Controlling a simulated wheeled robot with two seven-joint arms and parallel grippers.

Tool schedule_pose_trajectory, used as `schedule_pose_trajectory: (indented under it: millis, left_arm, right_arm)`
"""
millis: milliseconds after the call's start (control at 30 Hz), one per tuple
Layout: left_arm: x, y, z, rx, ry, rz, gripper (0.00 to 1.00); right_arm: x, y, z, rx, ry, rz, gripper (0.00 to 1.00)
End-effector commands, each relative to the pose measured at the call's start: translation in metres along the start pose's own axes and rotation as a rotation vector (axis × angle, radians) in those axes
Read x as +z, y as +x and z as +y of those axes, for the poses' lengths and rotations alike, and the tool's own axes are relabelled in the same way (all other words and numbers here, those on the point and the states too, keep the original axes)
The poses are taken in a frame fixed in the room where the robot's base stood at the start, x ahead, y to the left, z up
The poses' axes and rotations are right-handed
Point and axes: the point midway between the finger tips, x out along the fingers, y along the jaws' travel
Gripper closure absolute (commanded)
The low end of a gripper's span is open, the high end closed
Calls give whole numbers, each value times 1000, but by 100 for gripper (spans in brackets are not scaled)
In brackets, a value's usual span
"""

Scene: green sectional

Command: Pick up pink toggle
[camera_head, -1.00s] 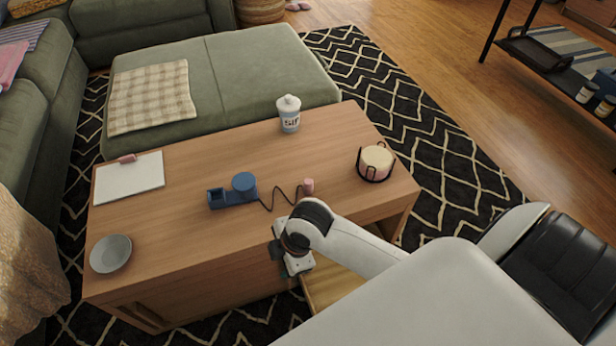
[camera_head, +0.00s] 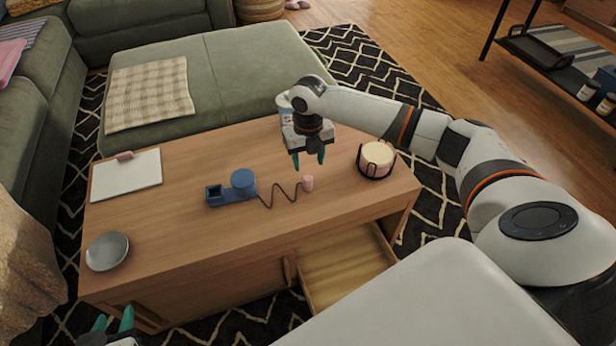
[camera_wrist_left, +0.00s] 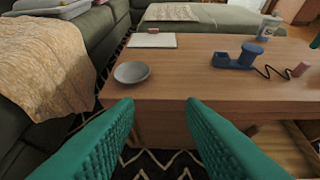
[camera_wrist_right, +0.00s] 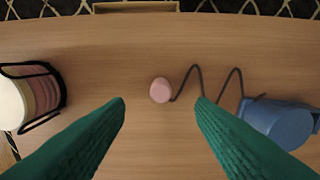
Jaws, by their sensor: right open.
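The pink toggle (camera_head: 308,183) is a small pink piece on the wooden table, at the end of a dark zigzag cord from the blue device (camera_head: 232,189). My right gripper (camera_head: 308,165) is open and empty above the table, just above and behind the toggle. In the right wrist view the toggle (camera_wrist_right: 160,90) lies just beyond the fingertips, between their lines, with the cord on its right. My left gripper (camera_head: 112,325) is at the bottom left, in front of the table. Its fingers are apart and empty in the left wrist view (camera_wrist_left: 162,105), which also shows the toggle (camera_wrist_left: 300,69).
A coaster holder (camera_head: 376,160) with a black frame stands right of the toggle. A white canister (camera_head: 285,104) is behind my right gripper, partly hidden. A notepad (camera_head: 126,174) and a grey bowl (camera_head: 107,251) lie at left. A drawer (camera_head: 345,268) is open at the front.

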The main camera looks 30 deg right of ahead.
Motion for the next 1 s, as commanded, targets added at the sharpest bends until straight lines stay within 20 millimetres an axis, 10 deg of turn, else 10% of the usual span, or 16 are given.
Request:
schedule_pose_trajectory:
  millis: [567, 1000]
  left_arm:
    - [68, 0, -11, -26, -1, -421, 64]
    - [128, -37, -21, -54, -11, -895, 64]
  right_arm:
    - [0, 46, -1, 0, 1, 1, 50]
    - [-2, 85, 0, 1, 1, 2, 50]
